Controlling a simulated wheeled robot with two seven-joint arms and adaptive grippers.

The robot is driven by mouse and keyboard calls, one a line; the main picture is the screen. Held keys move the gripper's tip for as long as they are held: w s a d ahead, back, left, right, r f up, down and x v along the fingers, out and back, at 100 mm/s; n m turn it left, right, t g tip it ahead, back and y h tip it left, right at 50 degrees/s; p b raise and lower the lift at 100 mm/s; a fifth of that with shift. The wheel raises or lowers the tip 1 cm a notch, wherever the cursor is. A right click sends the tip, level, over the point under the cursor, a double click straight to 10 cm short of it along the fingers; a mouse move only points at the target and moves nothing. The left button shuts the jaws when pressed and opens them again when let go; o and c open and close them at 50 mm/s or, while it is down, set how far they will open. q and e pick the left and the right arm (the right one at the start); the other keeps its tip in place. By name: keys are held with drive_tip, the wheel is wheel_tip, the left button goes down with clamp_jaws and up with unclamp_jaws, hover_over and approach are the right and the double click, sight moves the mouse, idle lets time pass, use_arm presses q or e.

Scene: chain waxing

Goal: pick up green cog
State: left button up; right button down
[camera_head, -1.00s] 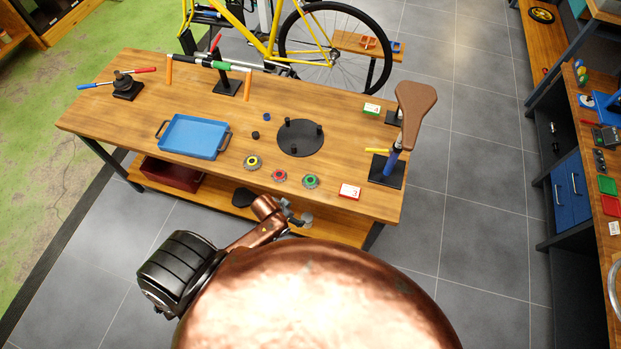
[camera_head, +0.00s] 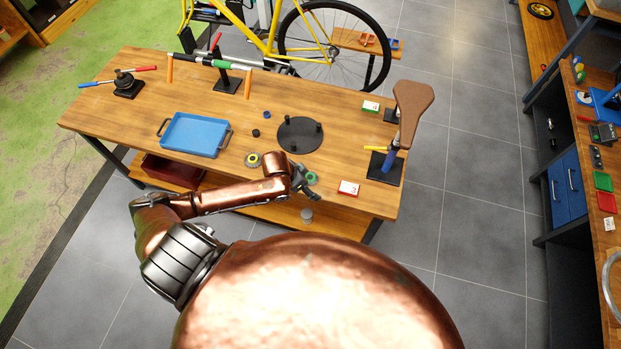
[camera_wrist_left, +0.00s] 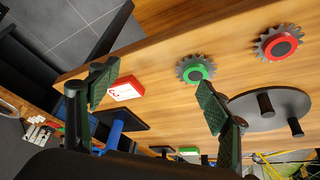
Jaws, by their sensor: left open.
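The green cog (camera_wrist_left: 195,70) lies flat on the wooden table, a grey toothed ring with a green hub. In the head view the green cog (camera_head: 312,178) shows just right of my left gripper (camera_head: 304,190), near the table's front edge. In the wrist view my left gripper (camera_wrist_left: 158,98) is open and empty, and the cog appears beyond the gap between its fingers, nearer the right finger. The red cog (camera_wrist_left: 278,43) lies right of it in the wrist view; my arm hides it in the head view. My right gripper is not in view.
The yellow cog (camera_head: 253,160) sits left of my gripper. A red-and-white card box (camera_head: 348,188) stands right of the green cog. A black disc with pegs (camera_head: 300,135) and a blue tray (camera_head: 195,136) lie behind. The saddle stand (camera_head: 385,168) is at the right.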

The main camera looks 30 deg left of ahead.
use_arm(q)
approach(309, 178)
drive_tip(key=f, duration=0.1)
drive_tip(key=shift+n+y, duration=0.3)
drive_tip(key=x, duration=0.8)
drive_tip(key=shift+w+d+r, duration=0.15)
drive_tip(key=shift+d, duration=0.1)
drive_tip(key=shift+c, duration=0.4)
drive_tip(key=c, duration=1.2)
drive_tip(key=shift+r, duration=0.15)
